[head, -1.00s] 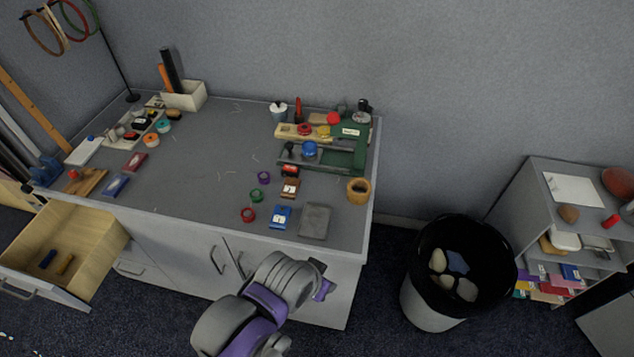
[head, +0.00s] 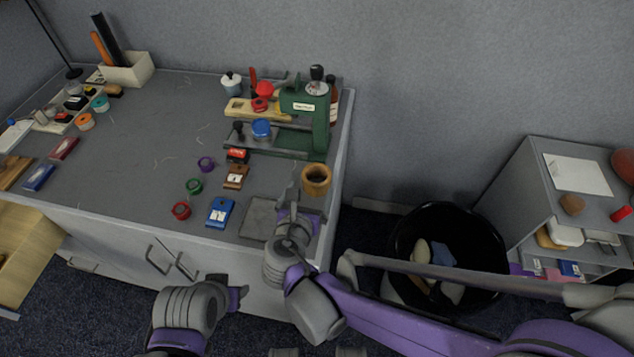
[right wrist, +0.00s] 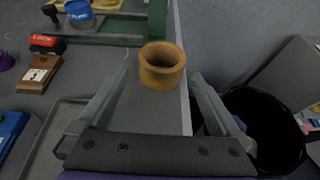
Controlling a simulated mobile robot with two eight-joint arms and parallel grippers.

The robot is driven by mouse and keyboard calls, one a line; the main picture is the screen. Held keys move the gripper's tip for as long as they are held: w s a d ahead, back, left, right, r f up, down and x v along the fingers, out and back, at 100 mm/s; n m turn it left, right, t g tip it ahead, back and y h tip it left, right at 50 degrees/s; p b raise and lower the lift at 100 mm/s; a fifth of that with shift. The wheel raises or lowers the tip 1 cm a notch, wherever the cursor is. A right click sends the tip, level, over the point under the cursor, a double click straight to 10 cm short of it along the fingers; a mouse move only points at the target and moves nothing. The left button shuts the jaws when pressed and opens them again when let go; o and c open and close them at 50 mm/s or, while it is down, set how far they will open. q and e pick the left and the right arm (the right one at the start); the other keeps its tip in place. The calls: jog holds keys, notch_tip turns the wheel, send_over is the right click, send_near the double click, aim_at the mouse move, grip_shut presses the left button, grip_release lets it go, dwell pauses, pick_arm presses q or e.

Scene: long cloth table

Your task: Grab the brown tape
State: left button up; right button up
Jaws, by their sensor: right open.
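The brown tape (head: 317,180) is a thick tan roll near the right edge of the grey table, its open hole facing up. It also shows in the right wrist view (right wrist: 162,66), ahead of the fingers. My right gripper (head: 303,192) is open and empty, just short of the roll in the head view. In the right wrist view its two fingers reach forward on either side of the roll's line.
A grey tray (head: 259,218) lies left of the right gripper. A green tool (head: 306,118) stands behind the tape. A blue block (head: 219,213) and small coloured rolls sit to the left. A black bin (head: 408,222) stands right of the table.

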aim_at(319, 170)
jog(key=x, duration=0.4)
jog(key=shift+w+f, duration=0.15)
jog(key=shift+w, duration=0.2)
jog(key=x, duration=0.2)
jog(key=b+x, duration=0.1)
jog(key=x, duration=0.2)
jog(key=shift+w+d+f, duration=0.1)
jog(key=shift+w+d, duration=0.15)
jog(key=shift+d, duration=0.05)
jog(key=c, duration=1.2)
